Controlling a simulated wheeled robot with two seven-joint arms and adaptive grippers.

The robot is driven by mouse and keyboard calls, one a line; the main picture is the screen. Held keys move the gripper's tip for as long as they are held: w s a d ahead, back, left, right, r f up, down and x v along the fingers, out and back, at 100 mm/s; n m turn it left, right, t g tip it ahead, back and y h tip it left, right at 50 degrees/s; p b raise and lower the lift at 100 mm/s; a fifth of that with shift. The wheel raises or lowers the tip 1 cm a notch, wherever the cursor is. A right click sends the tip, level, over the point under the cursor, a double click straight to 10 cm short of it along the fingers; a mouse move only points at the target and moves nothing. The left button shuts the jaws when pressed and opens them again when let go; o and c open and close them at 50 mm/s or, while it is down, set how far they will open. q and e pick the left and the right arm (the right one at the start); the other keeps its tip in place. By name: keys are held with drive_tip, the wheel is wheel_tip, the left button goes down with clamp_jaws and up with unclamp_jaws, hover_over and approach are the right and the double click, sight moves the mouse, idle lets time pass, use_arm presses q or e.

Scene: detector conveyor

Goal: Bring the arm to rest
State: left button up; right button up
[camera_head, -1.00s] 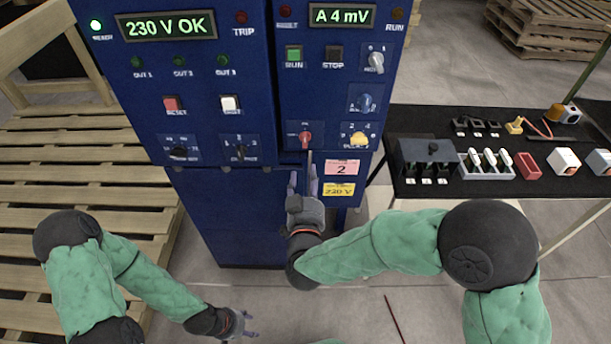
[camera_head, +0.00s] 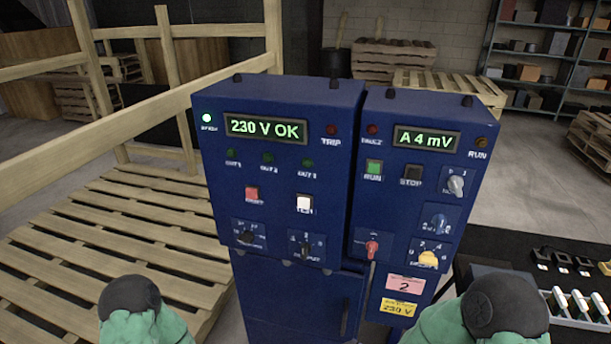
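My two arms show only as green sleeves with dark joints at the bottom edge, the left arm (camera_head: 146,318) at lower left and the right arm (camera_head: 462,322) at lower right. Both grippers are below the picture and out of view. The blue control cabinet (camera_head: 275,215) stands ahead between the arms. Its left display (camera_head: 266,129) reads "230 V OK" and its right display (camera_head: 426,140) reads "A 4 mV". A red-handled switch (camera_head: 371,248) sits low on the right panel, above pink and yellow labels. Neither visible arm part overlaps the switch.
A wooden pallet (camera_head: 130,228) with rails lies at left. A black table (camera_head: 500,262) with small white and black devices (camera_head: 573,303) stands at lower right. Stacked pallets (camera_head: 395,62) and a loaded shelf (camera_head: 545,55) are at the back. Open floor lies behind the cabinet at right.

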drive_tip(key=s+a+f+g+y, duration=0.2)
drive_tip(key=s+f+g, duration=0.6)
drive_tip(key=s+f, duration=0.7)
drive_tip(key=s+y, duration=0.1)
drive_tip(key=s, duration=0.1)
drive_tip(key=shift+s+f+m+g, duration=0.25)
drive_tip(key=shift+s+m+g, duration=0.05)
drive_tip(key=shift+m+g, duration=0.1)
